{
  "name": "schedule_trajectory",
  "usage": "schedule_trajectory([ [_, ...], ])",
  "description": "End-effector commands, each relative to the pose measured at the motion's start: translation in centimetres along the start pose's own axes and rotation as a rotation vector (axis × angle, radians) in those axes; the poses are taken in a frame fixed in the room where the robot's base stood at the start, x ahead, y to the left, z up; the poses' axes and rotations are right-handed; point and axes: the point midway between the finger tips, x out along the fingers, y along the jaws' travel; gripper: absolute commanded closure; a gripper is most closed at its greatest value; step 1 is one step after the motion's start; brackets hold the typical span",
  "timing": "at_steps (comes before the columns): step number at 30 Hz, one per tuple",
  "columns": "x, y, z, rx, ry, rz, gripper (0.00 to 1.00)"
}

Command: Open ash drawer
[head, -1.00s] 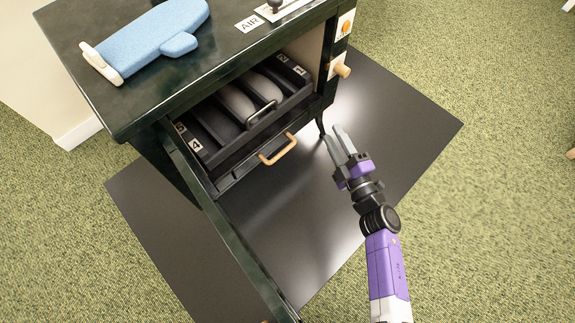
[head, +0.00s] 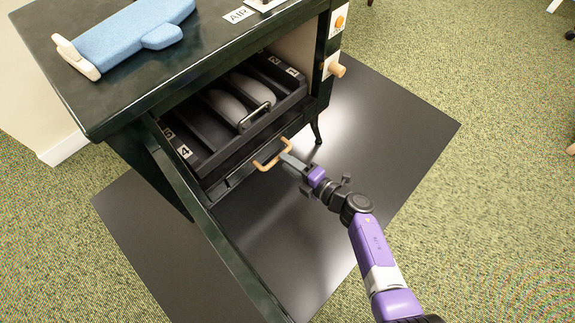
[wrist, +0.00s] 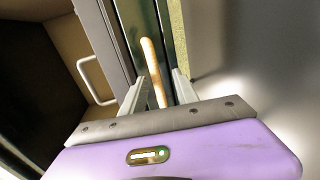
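The ash drawer (head: 232,180) is the low dark front under the stove's firebox opening, and it looks shut. Its light wooden bar handle (head: 268,164) sticks out from it. My gripper (head: 287,160) is at the right end of this handle in the head view. In the wrist view, the wooden handle (wrist: 150,58) runs between the two grey fingers of my gripper (wrist: 160,88). The fingers are apart, with gaps beside the handle. Whether either finger touches it cannot be told.
The stove door (head: 215,235) hangs open, reaching toward the front left of my arm. Above the drawer is a numbered rack (head: 205,150) with a metal handle (head: 256,117). A blue mitt-like item (head: 125,38) lies on the stove top (head: 60,75). The black floor mat (head: 385,120) is clear at right.

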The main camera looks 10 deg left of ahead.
Motion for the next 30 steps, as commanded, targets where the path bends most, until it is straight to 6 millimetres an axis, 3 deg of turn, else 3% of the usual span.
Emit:
schedule_trajectory([
  [11, 0.68, 0.07, 0.00, 0.001, 0.000, 0.000, 0.64],
  [17, 0.66, 0.03, 0.00, 0.001, -0.001, 0.000, 1.00],
  [30, 0.55, -0.60, -0.05, 0.003, -0.005, -0.011, 1.00],
])
